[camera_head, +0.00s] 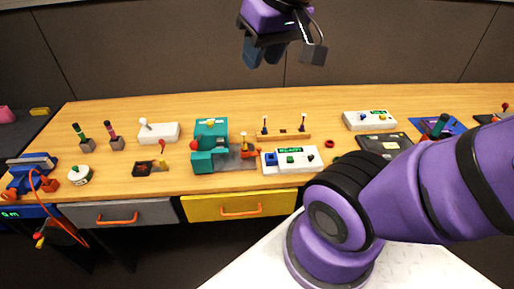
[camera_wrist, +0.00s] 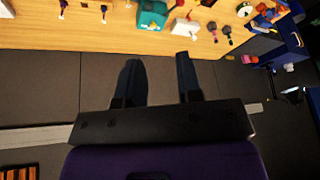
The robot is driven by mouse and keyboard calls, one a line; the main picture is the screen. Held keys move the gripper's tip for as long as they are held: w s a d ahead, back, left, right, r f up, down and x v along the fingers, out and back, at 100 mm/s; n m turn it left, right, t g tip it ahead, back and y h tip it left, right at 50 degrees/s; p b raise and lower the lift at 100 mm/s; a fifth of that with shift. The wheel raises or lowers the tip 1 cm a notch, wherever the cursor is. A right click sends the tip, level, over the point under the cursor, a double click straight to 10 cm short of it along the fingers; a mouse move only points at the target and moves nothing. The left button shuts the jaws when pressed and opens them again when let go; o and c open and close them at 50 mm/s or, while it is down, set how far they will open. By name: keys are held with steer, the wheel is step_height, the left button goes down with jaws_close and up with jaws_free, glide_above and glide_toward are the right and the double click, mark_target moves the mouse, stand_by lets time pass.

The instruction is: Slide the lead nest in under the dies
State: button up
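A teal press (camera_head: 211,128) stands on the wooden bench, left of the middle in the head view; it also shows in the wrist view (camera_wrist: 153,15). A grey base plate (camera_head: 238,161) runs out from its right side. My gripper (camera_head: 265,55) is raised high above the bench's back edge. Its fingers are apart and empty in the wrist view (camera_wrist: 158,80).
A white button box (camera_head: 291,160) stands close to the right of the slide. A wooden rail with two levers (camera_head: 284,134) lies behind it. A white switch box (camera_head: 159,132) and a dark lever box (camera_head: 151,168) stand left of the press. My arm covers the bench's front right.

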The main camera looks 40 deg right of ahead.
steer(key=w+d+f+m+g+y, duration=0.1)
steer(key=w+d+f+m+g, duration=0.2)
steer(key=w, duration=0.7)
steer(key=w+d+f+m+g+y, duration=0.1)
steer(key=w+d+f+m, duration=0.4)
steer(key=f, duration=0.4)
steer(key=w+d+f+m+g+y, duration=0.1)
steer(key=w+d+f+m, duration=0.2)
steer(key=w+d+f, duration=0.55)
steer(key=s+d+f+m+y, duration=0.1)
steer(key=d+f+m, duration=0.15)
steer(key=f, duration=0.55)
steer(key=s+d+f+m, duration=0.1)
steer(key=d+f+m, duration=0.15)
steer(key=f, duration=0.55)
steer(key=shift+n, duration=0.5)
steer(key=x, duration=0.9)
steer(key=shift+a+f, duration=0.15)
steer(key=shift+f, duration=0.2)
jaws_close()
